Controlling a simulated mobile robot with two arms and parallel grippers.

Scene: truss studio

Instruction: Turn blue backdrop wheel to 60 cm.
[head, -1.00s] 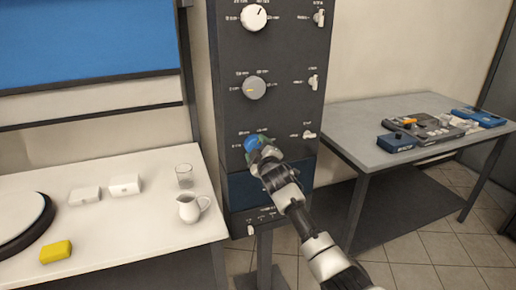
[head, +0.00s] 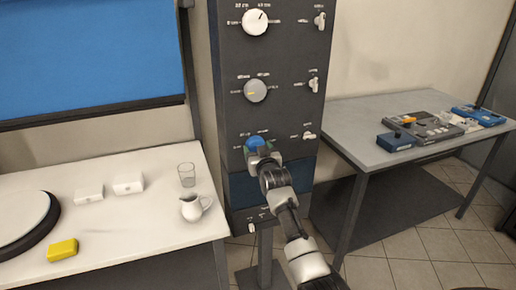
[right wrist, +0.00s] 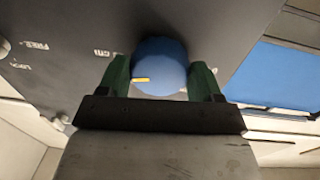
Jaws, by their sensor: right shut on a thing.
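The blue backdrop wheel (head: 256,142) is the lowest of three round knobs on the dark control panel (head: 288,60). My right gripper (head: 262,153) is shut on it from the front. In the right wrist view the wheel (right wrist: 160,62) sits between two green fingers of the gripper (right wrist: 172,82), and a yellow mark shows on its left part. The printing around the wheel is too small to read. The blue backdrop (head: 90,55) hangs at the upper left, its lower edge at a dark bar. My left gripper is not in view.
A white knob (head: 255,21) and a grey knob (head: 255,90) sit above the wheel, with small switches to their right. A white table (head: 130,225) at left holds a glass, a jug and a yellow block. A grey table (head: 350,115) stands at right.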

